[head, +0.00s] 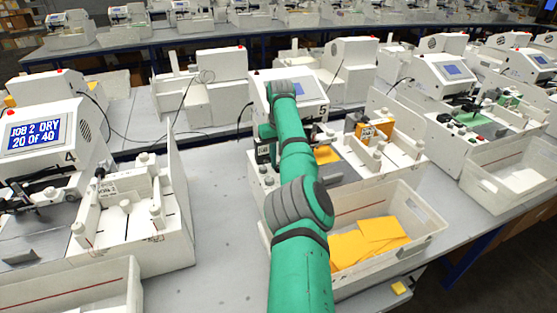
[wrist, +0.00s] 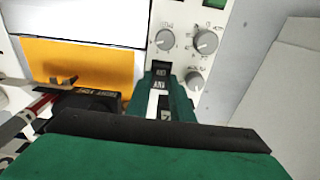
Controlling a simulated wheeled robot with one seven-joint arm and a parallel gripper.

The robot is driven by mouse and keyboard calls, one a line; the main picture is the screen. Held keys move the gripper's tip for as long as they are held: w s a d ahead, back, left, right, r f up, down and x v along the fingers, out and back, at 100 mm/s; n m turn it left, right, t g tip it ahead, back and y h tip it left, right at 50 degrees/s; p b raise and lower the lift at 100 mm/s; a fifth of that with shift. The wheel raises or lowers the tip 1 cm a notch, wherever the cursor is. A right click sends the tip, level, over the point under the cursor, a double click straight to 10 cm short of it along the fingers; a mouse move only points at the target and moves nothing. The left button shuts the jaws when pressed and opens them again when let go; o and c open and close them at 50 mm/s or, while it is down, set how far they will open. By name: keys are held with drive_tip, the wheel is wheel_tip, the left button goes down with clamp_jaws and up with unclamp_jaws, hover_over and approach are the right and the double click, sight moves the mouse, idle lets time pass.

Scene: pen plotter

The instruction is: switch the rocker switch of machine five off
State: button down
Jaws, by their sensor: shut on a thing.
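Machine five (head: 305,82) stands at the centre of the head view, with a "5" beside its blue screen. My green arm covers part of its front. In the wrist view my gripper (wrist: 161,92) points at the control panel (wrist: 210,15) beside several grey knobs. Its green fingers are closed around a narrow black-and-white piece, with a black part with white marks (wrist: 161,68) at the tips. I cannot clearly tell whether this piece is the rocker switch, nor which way the switch is tipped. The fingers hide much of that spot.
Yellow sheets lie in a white bin (head: 440,222) in front of machine five. An orange sheet (wrist: 80,62) lies beside the panel. Machine four (head: 45,140), showing "JOB 2 DRY 20 OF 40", stands at the left. Bare grey table (head: 225,240) lies between them.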

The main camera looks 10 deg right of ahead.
drive_tip(key=shift+d+r, duration=0.1)
drive_tip(key=shift+d, duration=0.1)
drive_tip(key=c, duration=1.6)
unclamp_jaws()
drive_tip(key=shift+s+a, duration=0.1)
drive_tip(key=shift+o, duration=0.2)
wheel_tip(320, 180, up, 11)
drive_tip(key=shift+s+f, duration=0.2)
drive_tip(key=shift+s, duration=0.1)
